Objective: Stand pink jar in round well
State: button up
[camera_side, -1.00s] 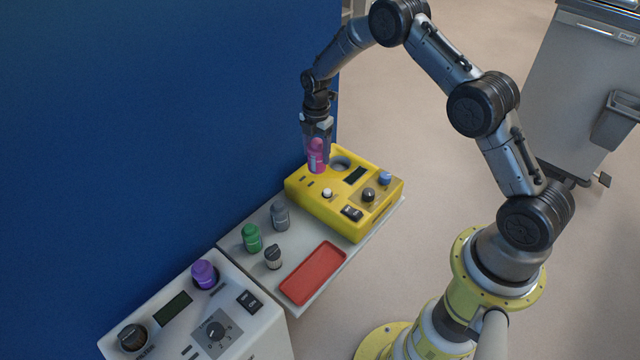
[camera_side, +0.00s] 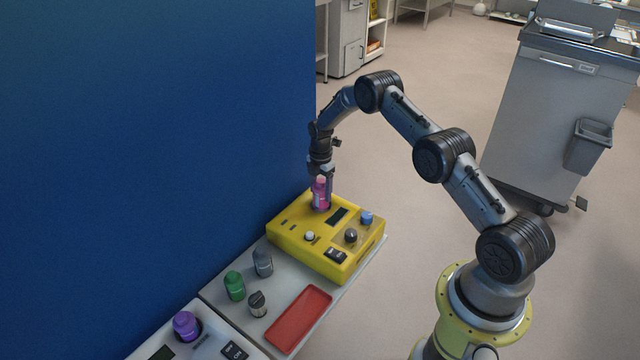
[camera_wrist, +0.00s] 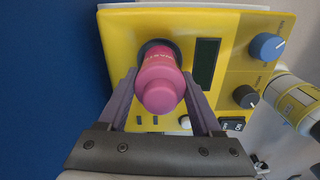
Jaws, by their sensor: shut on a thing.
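The pink jar (camera_side: 320,194) is upright at the far left part of the yellow device (camera_side: 290,238). My gripper (camera_side: 321,181) points down and is shut on the jar, with one finger on each side in the wrist view (camera_wrist: 160,92). In that view the jar's pink cap (camera_wrist: 160,92) faces the camera, and the dark round well (camera_wrist: 149,46) shows as a rim around the jar's far end. The jar lines up with the well. How deep its base sits in the well is hidden.
The yellow device has a display, knobs and a switch beside the well. On the grey shelf are a green jar (camera_side: 234,286), a grey jar (camera_side: 263,263), a dark-capped jar (camera_side: 257,304) and a red tray (camera_side: 298,320). A purple jar (camera_side: 187,326) stands on the white device. A blue wall (camera_side: 150,130) is close behind.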

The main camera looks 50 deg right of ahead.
aim_at(320, 196)
jog(key=shift+f, duration=0.85)
jog(key=shift+f, duration=0.65)
dwell(1.0)
jog(key=o, duration=1.2)
jog(key=shift+r, duration=5.5)
